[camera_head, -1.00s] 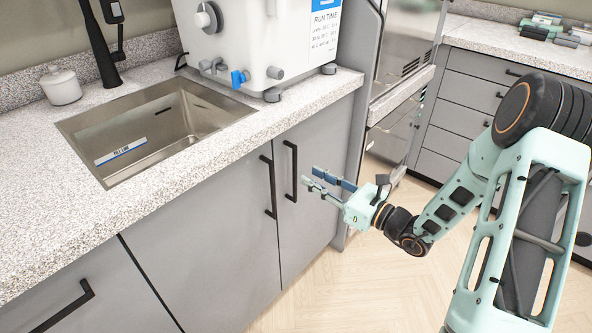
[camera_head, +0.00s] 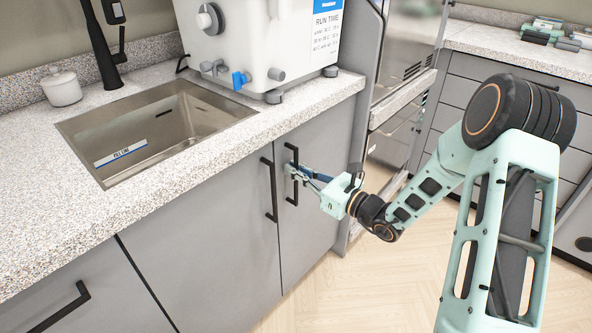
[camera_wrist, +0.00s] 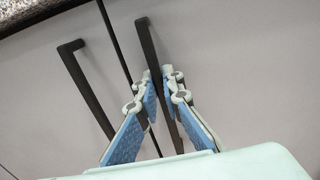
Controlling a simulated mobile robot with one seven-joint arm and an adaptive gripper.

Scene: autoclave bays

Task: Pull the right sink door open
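The right sink door (camera_head: 312,225) is a grey cabinet door under the counter, flush in its frame. Its black vertical bar handle (camera_head: 287,190) is near its left edge and also shows in the wrist view (camera_wrist: 147,47). My gripper (camera_head: 290,172) is at this handle. In the wrist view my blue-padded fingers (camera_wrist: 159,90) lie on either side of the bar, close against it, and appear shut on it. The left sink door (camera_head: 205,250) is closed, and its own handle (camera_head: 269,190) stands just left of my fingers.
The stone counter (camera_head: 60,200) with a sink (camera_head: 165,120) overhangs the doors. A white machine (camera_head: 255,45) stands on it. A steel unit (camera_head: 400,100) is right of the door. The wooden floor (camera_head: 350,285) before the door is clear apart from my arm.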

